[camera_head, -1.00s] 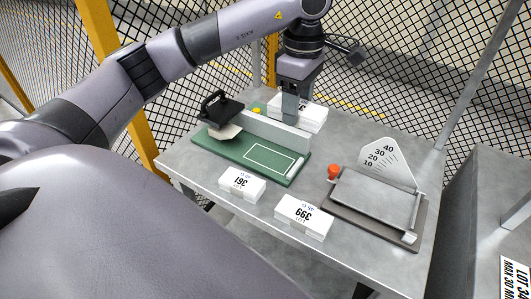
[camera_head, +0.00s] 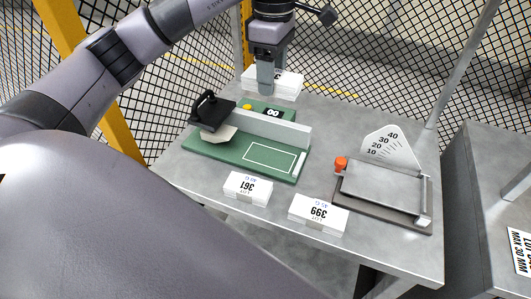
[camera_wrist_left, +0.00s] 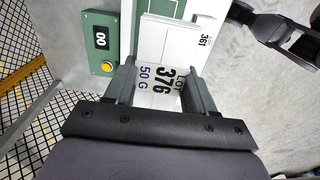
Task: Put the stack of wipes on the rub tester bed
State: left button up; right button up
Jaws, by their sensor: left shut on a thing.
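My left gripper (camera_head: 265,88) is shut on a white stack of wipes (camera_head: 288,84) at the back of the bench. In the left wrist view the stack's label (camera_wrist_left: 161,78) reads 376, 50 G, and the stack sits between the two fingers. The rub tester has a green bed (camera_head: 222,150) with a white outlined rectangle, left of the bench's middle. A black block with a handle (camera_head: 215,110) stands at its left end, over a pale pad. The held stack is behind the tester, apart from the bed's outlined area. My right gripper is not in view.
A device with an angle scale (camera_head: 391,147) and a red knob (camera_head: 341,164) stands at the right. A pale wall (camera_head: 270,124) runs along the tester's back.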

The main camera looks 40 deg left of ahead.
pick_arm(q)
jog(key=shift+a+r, duration=0.1)
jog(key=shift+a, duration=0.05)
send_over(270, 157)
notch_tip(270, 157, down, 15)
jog(key=shift+r, duration=0.15)
notch_tip(270, 157, down, 5)
jog(key=shift+a+f, duration=0.1)
jog(key=shift+f, duration=0.2)
jog(key=o, duration=1.1)
jog(key=shift+c, duration=0.2)
